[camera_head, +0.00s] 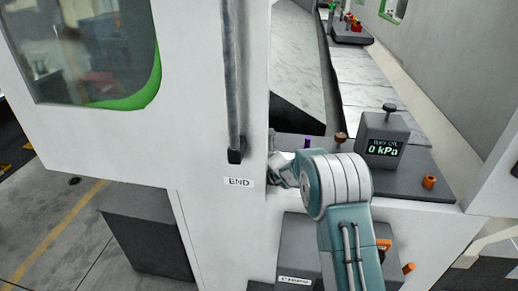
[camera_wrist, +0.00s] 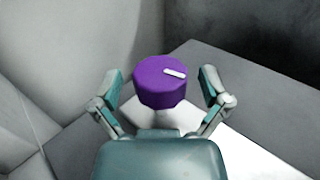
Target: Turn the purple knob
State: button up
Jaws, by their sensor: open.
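The purple knob (camera_wrist: 158,88) is in the middle of the wrist view, with a white bar mark on its top that points to the right. In the head view a small purple piece (camera_head: 307,142) shows just above my arm; most of it is hidden. My gripper (camera_wrist: 160,84) is open, with one finger on each side of the knob. Gaps show between both fingers and the knob, so they look apart from it. In the head view my gripper is mostly hidden behind the white wall edge and my own arm.
A grey box with a display (camera_head: 383,147) reading 0 kPa stands right of my arm. A brown knob (camera_head: 341,137) and an orange knob (camera_head: 429,182) are nearby. A white wall panel labelled END (camera_head: 238,182) stands close on the left, with a dark vertical bar (camera_head: 231,80).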

jog(key=v, duration=1.1)
jog(key=shift+s+d, duration=0.15)
jog(key=shift+s, duration=0.1)
jog(key=shift+d, duration=0.1)
